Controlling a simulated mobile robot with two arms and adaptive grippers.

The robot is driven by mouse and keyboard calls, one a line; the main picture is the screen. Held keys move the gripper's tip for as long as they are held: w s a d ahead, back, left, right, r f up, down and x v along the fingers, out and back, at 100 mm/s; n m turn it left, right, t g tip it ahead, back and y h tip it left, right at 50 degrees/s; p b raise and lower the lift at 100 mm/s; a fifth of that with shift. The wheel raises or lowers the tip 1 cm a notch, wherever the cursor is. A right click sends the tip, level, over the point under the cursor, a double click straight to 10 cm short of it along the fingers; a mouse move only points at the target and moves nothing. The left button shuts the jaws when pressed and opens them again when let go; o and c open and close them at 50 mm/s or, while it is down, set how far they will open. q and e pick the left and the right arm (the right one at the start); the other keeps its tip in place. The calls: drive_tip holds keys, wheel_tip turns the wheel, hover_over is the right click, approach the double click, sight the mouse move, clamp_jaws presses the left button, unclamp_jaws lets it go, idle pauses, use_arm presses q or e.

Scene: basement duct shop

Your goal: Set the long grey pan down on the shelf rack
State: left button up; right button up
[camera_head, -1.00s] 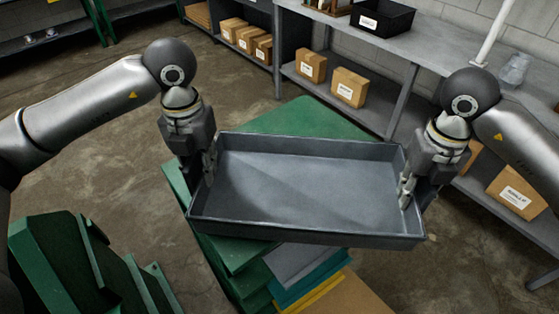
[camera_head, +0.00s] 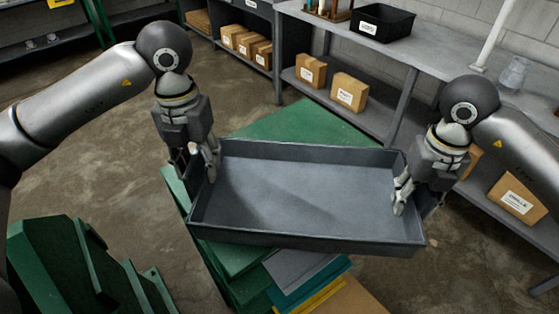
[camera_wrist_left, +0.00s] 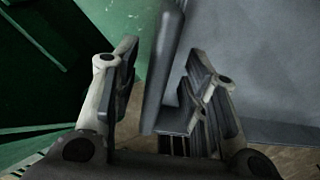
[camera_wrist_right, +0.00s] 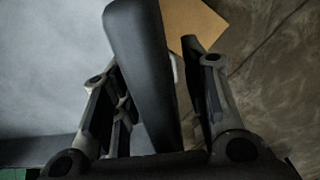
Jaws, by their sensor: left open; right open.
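The long grey pan (camera_head: 300,195) is empty and sits level above a stack of green pieces, seemingly resting on it; the contact under it is hidden. My left gripper (camera_head: 195,163) is open at the pan's left end; in the left wrist view the end wall (camera_wrist_left: 166,70) stands between its spread fingers. My right gripper (camera_head: 415,200) is open at the right end, with the end wall (camera_wrist_right: 145,75) between its fingers in the right wrist view. A green-framed shelf rack (camera_head: 98,22) stands at the back left, largely cut off.
A grey bench (camera_head: 450,50) with a lower shelf of cardboard boxes (camera_head: 348,92) runs along the back right. A black bin (camera_head: 382,22) and a glass jar (camera_head: 515,73) stand on it. More green pieces (camera_head: 75,270) lie at front left. Bare floor shows at left.

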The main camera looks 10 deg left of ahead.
use_arm(q)
wheel_tip(320, 180, up, 8)
drive_tip(key=shift+r, duration=0.25)
use_arm(e)
wheel_tip(320, 180, up, 12)
idle(0.6)
idle(0.5)
